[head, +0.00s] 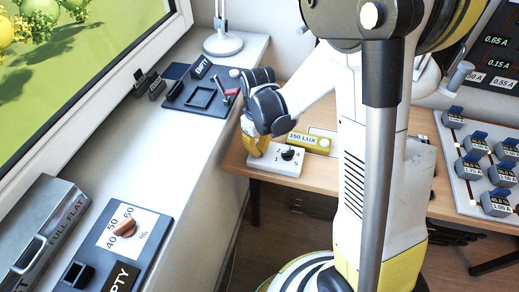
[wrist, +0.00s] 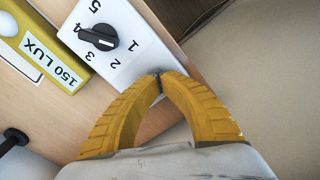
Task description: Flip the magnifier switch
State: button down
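No switch in view is labelled as the magnifier's, so I cannot tell which it is. A white box (head: 278,160) with a black rotary knob (wrist: 99,38) and printed numbers lies on the wooden desk; the box also shows in the wrist view (wrist: 122,66). My gripper (wrist: 159,82) has its yellow fingers drawn together at the tips, by the box's near edge below the 1. A small dark bit shows between the tips; I cannot tell whether it is a lever or finger pads. In the head view my gripper (head: 253,150) is over the box's left end.
A yellow 150 LUX box (head: 309,142) lies behind the white box. A white lamp-like stand (head: 222,44) and a black panel (head: 188,100) stand on the windowsill. A dial plate (head: 122,229) is nearer. A board of grey modules (head: 472,160) is at right.

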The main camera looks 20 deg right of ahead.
notch_tip(320, 180, up, 7)
jog(key=p, duration=0.5)
dwell(0.3)
dwell(0.5)
jog(key=shift+r, duration=0.35)
jog(key=s+r+m+t, duration=0.4)
jog(key=s+r+t, duration=0.3)
jog(key=s+r, duration=0.5)
notch_tip(320, 180, up, 4)
jog(key=shift+s+r+m, duration=0.2)
jog(key=shift+s+m, duration=0.2)
